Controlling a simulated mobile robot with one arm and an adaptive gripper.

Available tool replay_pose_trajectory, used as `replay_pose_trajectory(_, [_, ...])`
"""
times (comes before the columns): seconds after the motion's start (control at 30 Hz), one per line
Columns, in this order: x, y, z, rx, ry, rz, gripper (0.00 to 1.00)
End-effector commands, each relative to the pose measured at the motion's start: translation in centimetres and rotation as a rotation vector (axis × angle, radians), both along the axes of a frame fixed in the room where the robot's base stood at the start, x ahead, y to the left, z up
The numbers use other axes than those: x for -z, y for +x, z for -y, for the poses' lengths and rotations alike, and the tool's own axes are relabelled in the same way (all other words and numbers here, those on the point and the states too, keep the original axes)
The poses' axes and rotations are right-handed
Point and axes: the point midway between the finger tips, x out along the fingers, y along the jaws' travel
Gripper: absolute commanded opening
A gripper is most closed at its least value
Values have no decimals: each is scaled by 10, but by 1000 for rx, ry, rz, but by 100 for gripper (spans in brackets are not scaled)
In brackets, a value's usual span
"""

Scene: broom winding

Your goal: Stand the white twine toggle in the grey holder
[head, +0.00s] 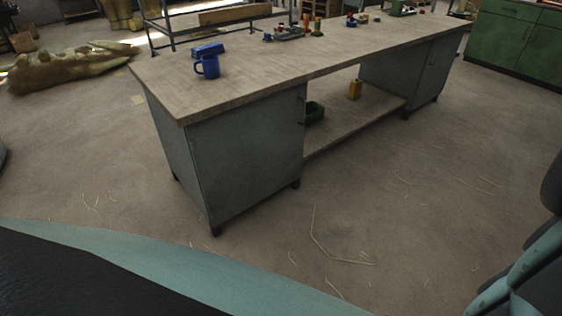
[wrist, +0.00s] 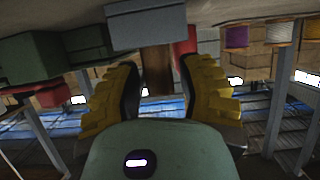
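My gripper (wrist: 157,80) is open and empty in the wrist view, with a yellow finger at each side and a gap between them. The fingers point toward shelving and boxes some way off. The gripper does not show in the head view. I cannot make out the white twine toggle in either view. I cannot pick out the grey holder for sure; a small greyish item (head: 289,33) stands among small things on the workbench (head: 215,95), too small to identify. The gripper is not near the workbench top in what I see.
A blue mug (head: 208,67) and a blue object (head: 207,49) stand on the bench's near left end. Sacking (head: 70,70) lies at left. The floor before the bench is open, with loose straws.

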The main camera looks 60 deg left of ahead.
Motion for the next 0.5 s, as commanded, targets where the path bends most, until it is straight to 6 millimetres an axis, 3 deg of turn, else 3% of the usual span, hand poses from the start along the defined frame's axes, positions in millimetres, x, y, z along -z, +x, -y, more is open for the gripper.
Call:
replay_pose_trajectory(0.13, [0,0,0,-1,0,0,53])
replay_pose_trajectory(0.5, [-2,1,-7,-4,0,0,53])
